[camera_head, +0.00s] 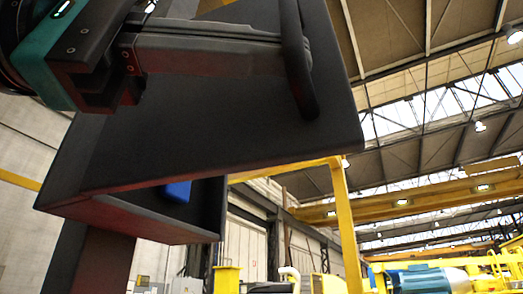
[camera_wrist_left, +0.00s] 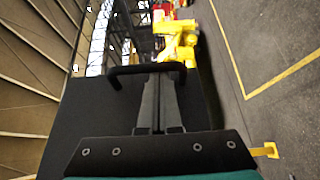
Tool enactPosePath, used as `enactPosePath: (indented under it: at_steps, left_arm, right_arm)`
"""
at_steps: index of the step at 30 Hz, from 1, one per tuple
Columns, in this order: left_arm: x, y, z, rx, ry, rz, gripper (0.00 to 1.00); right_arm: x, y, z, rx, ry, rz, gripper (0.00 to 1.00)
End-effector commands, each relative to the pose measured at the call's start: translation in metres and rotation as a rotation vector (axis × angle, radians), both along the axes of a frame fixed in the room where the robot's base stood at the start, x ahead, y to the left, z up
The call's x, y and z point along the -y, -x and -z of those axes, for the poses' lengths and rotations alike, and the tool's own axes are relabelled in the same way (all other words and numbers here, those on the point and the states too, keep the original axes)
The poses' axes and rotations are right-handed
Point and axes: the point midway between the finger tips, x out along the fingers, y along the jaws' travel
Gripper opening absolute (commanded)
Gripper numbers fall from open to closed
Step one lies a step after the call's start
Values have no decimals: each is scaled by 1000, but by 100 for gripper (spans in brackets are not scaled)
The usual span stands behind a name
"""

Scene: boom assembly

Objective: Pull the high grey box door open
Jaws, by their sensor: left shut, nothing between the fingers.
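The high grey box (camera_head: 150,222) is at the lower left of the head view, seen from below. Its dark door (camera_head: 230,135) stands swung out from the box, leaving a gap through which the inside shows. The door also fills the middle of the left wrist view (camera_wrist_left: 95,115). A dark bar handle (camera_head: 298,75) is near the door's outer edge; it also shows in the left wrist view (camera_wrist_left: 140,69). My left gripper (camera_head: 290,48) is shut and empty, with its fingertips at the handle. Whether they touch it is unclear. My right gripper is out of view.
A blue item (camera_head: 177,191) is inside the box. A dark post (camera_head: 100,262) is under the box. A yellow frame (camera_head: 347,220) stands behind the door to the right. Yellow machinery (camera_wrist_left: 175,40) and open floor (camera_wrist_left: 285,95) show in the left wrist view.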

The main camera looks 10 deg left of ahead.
Motion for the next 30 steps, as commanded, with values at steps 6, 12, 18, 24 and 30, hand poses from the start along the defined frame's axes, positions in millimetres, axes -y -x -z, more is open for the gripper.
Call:
enactPosePath:
  at_steps: [6,12,18,24,30]
  left_arm:
    - [-1,-1,0,0,-1,0,0]
    - [-1,-1,0,0,-1,0,0]
    - [-2,-1,0,-1,0,0,0]
    - [-25,6,0,-1,4,-2,0]
    - [-57,16,0,0,3,-2,0]
  right_arm:
    - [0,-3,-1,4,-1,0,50]
    - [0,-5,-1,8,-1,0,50]
    - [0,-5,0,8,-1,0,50]
    - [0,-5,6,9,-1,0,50]
    - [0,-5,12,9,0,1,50]
